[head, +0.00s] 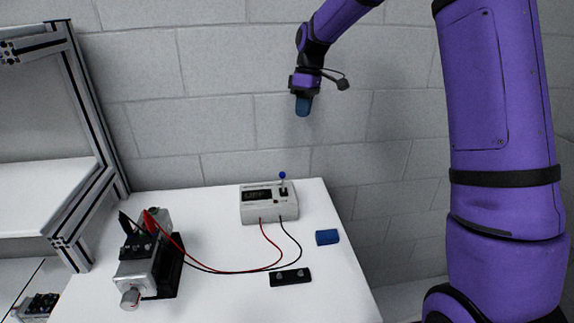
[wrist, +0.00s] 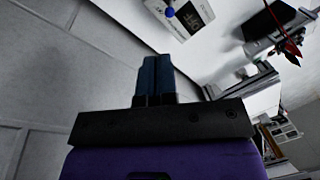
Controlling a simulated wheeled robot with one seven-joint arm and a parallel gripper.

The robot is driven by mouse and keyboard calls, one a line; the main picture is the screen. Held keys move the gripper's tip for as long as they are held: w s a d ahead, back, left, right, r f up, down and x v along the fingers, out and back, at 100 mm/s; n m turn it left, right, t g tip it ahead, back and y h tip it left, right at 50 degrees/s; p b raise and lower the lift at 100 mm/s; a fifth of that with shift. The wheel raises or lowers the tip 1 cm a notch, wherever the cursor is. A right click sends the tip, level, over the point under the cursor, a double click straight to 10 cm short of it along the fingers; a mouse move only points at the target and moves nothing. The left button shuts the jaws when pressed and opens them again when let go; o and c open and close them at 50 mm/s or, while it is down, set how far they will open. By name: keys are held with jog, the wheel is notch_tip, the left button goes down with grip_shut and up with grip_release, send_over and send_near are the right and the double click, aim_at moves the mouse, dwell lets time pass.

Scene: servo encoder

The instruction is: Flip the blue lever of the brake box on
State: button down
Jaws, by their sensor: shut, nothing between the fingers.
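The brake box (head: 268,205) is a pale grey box with a dark display, standing at the back right of the white table. Its lever has a blue ball tip (head: 282,175) and stands up from the right part of the box top. The box also shows at the top of the wrist view (wrist: 190,15), with the blue tip (wrist: 169,12) in front of it. My gripper (head: 303,106) is above the box and apart from it, against the wall. Its blue fingers (wrist: 156,75) are together and empty.
A red and a black cable run from the box to a motor unit (head: 148,262) at the left. A metal frame (head: 88,120) stands at the left. A block wall is behind.

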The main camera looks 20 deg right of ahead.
jog(key=w+f+n+g, duration=0.1)
jog(key=w+f, duration=0.4)
jog(key=f, duration=0.2)
jog(key=shift+w+d+f+n+y, duration=0.2)
jog(key=shift+w+d+n+y, duration=0.1)
jog(key=shift+d, duration=0.1)
jog(key=shift+f, duration=0.1)
send_over(287, 184)
jog(key=w+d, duration=0.1)
notch_tip(287, 184, down, 10)
jog(key=shift+w+r, duration=0.1)
jog(key=shift+w, duration=0.05)
jog(key=shift+s+a, duration=0.4)
jog(key=shift+s, duration=0.05)
jog(key=shift+s+t, duration=0.2)
jog(key=shift+t, duration=0.1)
